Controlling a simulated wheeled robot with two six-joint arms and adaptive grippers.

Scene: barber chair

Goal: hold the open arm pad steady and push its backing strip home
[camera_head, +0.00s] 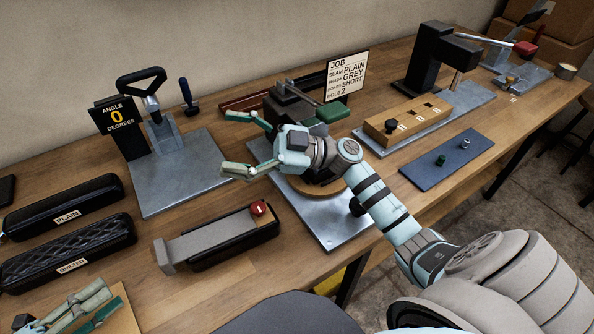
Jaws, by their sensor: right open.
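The open arm pad (236,247) is a black, long shell lying on the bench at the middle front. Its grey backing strip (195,241) lies along its top and sticks out past the left end, where it has a raised grey end block (164,256). A red knob (258,208) marked with a white line is at the right end. My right gripper (232,143) is open and empty, above and behind the pad, apart from it. My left gripper (112,293) is at the lower left corner, away from the pad; its finger gap is unclear.
Black pads labelled PLAIN (68,216) and QUILTED (70,267) lie at left. An angle press on a metal plate (180,184) stands behind. A fixture with a green handle (332,108) is behind my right arm. A blue plate (446,160) lies right. Bare bench surrounds the pad's front.

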